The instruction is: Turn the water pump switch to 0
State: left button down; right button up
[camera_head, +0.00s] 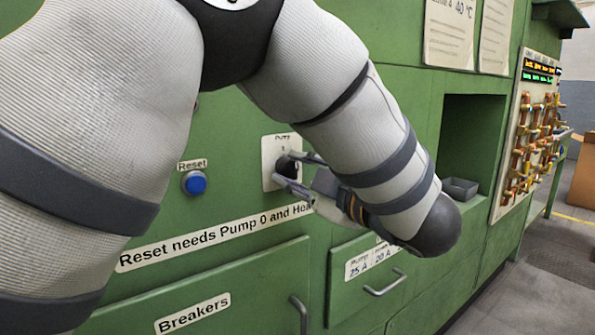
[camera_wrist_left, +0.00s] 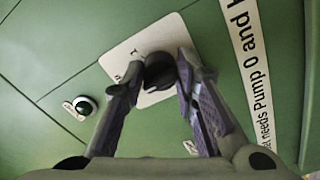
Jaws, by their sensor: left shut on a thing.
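The pump switch (camera_head: 287,167) is a black knob on a white plate (camera_head: 268,152) labelled "Pump", on the green machine panel. In the left wrist view the knob (camera_wrist_left: 159,72) sits between the fingertips of my left gripper. My left gripper (camera_head: 303,172) is shut on the knob, with its arm reaching across from the left. The knob's pointing direction is hard to tell, as the fingers and arm cover part of the plate. My right gripper does not show.
A blue Reset button (camera_head: 194,183) is left of the switch. Below are a label strip (camera_head: 200,238), a Breakers drawer (camera_head: 195,300) and another drawer with a handle (camera_head: 385,284). A recess holds a grey tray (camera_head: 460,187). A panel of orange levers (camera_head: 530,140) is at right.

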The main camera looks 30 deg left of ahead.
pick_arm(q)
jog(key=c, duration=1.3)
grip_release()
jog(key=v, duration=1.2)
jog(key=shift+f, duration=0.1)
